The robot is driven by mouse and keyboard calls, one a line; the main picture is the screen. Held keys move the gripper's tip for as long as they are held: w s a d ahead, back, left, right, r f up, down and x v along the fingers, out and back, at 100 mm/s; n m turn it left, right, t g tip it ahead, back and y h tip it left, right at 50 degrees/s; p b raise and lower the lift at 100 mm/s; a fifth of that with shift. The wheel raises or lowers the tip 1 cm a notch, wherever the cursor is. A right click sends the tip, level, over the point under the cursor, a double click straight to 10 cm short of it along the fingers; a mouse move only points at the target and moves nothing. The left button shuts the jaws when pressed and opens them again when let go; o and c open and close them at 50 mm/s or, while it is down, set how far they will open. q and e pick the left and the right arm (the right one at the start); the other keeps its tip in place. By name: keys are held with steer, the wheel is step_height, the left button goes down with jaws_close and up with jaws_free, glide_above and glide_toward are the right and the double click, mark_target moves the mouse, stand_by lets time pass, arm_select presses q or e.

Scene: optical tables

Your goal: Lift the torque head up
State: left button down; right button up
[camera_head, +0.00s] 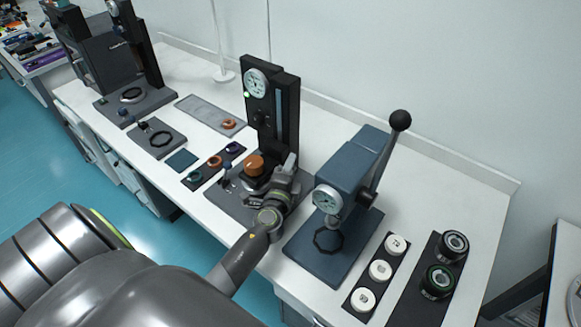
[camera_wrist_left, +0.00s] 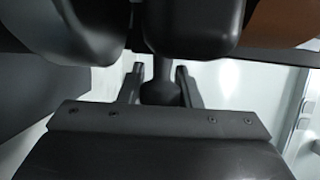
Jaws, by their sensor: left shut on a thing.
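The dark tester (camera_head: 287,105) stands upright on its base plate (camera_head: 235,205), with a round dial (camera_head: 256,82) and a small green light. An orange cylinder (camera_head: 254,165) sits low at its front; orange also shows at the top right of the left wrist view (camera_wrist_left: 285,22). Which part is the torque head I cannot tell clearly. My left gripper (camera_head: 288,172) is at the tester's lower front, right of the orange cylinder. In the left wrist view its fingers (camera_wrist_left: 160,82) are shut on a dark rounded knob (camera_wrist_left: 160,93) on a thin stem. My right gripper is not in view.
Right of my left arm stands a blue press (camera_head: 352,165) with a dial and a black-ball lever (camera_head: 400,120). White round pieces (camera_head: 380,270) and black ring pieces (camera_head: 438,281) lie at the front right. Small coloured rings (camera_head: 215,161) lie left of the tester.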

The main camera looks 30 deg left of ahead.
arm_select(q)
step_height(320, 180, up, 9)
steer(key=p, duration=0.7)
steer(key=c, duration=1.1)
jaws_free()
steer(key=shift+f, duration=0.1)
steer(key=shift+s+d+f, duration=0.1)
steer(key=shift+s+d, duration=0.05)
steer(key=shift+s, duration=0.45)
steer(key=b+v, duration=0.3)
steer(key=v, duration=1.3)
steer(key=shift+s, duration=0.1)
